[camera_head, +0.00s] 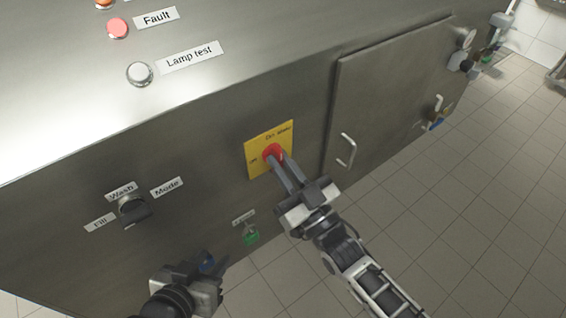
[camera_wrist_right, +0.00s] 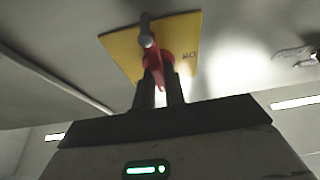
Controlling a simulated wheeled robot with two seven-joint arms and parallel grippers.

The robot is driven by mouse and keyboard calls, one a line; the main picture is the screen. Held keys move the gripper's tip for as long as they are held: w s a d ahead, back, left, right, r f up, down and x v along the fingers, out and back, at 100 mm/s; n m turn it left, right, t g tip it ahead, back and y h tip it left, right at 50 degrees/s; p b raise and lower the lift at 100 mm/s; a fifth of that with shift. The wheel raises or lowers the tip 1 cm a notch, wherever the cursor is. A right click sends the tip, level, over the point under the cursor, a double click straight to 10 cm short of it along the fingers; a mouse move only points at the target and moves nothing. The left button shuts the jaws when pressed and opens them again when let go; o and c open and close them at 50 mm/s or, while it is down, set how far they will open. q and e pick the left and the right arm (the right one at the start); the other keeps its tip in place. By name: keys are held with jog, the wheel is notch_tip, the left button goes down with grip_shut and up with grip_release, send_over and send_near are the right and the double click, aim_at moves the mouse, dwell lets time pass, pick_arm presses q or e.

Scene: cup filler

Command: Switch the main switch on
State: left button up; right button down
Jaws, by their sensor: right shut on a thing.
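The main switch is a red rotary knob (camera_head: 272,153) on a yellow plate (camera_head: 256,168), on the front of the steel machine. The plate carries small lettering, part of it hidden by my gripper. My right gripper (camera_head: 279,164) is shut on the red knob. The right wrist view also shows the red knob (camera_wrist_right: 158,68) between the two dark fingers (camera_wrist_right: 160,88), with the yellow plate (camera_wrist_right: 122,45) behind it. My left gripper (camera_head: 212,271) is low at the left, below the mode selector and away from the switch; its finger gap is not clear.
A black mode selector (camera_head: 132,208) with Fill and Wash labels is on the panel at left. A green-tagged fitting (camera_head: 251,235) sits below the switch. A cabinet door with a handle (camera_head: 347,150) is at right. A lamp test button (camera_head: 140,73) is on top. Tiled floor is clear.

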jog(key=shift+f+m, duration=0.1)
jog(key=shift+m, duration=0.2)
jog(key=c, duration=1.5)
grip_release()
jog(key=shift+o, duration=0.2)
